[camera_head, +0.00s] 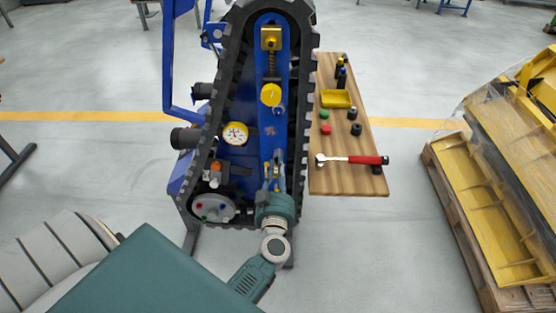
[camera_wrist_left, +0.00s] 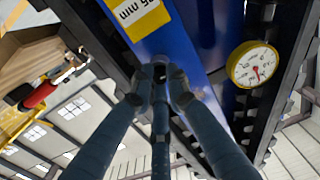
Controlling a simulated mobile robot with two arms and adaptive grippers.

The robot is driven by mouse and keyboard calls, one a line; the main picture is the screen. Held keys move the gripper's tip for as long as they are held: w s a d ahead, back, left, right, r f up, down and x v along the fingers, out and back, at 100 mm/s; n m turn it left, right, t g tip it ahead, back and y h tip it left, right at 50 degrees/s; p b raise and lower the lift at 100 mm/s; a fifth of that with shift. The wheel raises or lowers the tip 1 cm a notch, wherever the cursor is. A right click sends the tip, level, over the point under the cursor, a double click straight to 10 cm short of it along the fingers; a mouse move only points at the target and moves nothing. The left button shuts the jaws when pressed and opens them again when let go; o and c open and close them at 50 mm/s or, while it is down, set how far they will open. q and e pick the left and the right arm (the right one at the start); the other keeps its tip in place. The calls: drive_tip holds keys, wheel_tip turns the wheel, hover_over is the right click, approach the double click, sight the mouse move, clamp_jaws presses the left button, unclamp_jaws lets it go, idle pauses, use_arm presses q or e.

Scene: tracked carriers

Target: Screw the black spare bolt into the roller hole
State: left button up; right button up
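The blue tracked carrier (camera_head: 238,150) stands upright in the head view, with a black track around it. A round yellow roller (camera_head: 271,95) sits on its blue centre bar. My left gripper (camera_head: 273,160) is at the lower part of this bar. In the left wrist view its fingers (camera_wrist_left: 160,85) point at the blue bar, close around a small dark round spot. I cannot tell whether that spot is a bolt or a hole, or whether they grip it. My right gripper is not in view.
The wooden bench (camera_head: 325,178) right of the carrier bears a yellow tray (camera_head: 335,98), a green cap (camera_head: 324,114), a red cap (camera_head: 326,129), black round parts (camera_head: 356,129) and a red-handled ratchet (camera_head: 362,160). A dial gauge (camera_head: 236,133) is left of the bar. Yellow parts lie on a pallet (camera_head: 470,240).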

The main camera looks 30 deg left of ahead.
use_arm(q)
clamp_jaws()
drive_tip(key=m+p, duration=0.9)
drive_tip(key=p, duration=0.1)
drive_tip(key=shift+m, duration=0.3)
drive_tip(key=m+p, duration=0.4)
drive_tip(key=m, duration=0.5)
drive_tip(key=shift+m, duration=0.4)
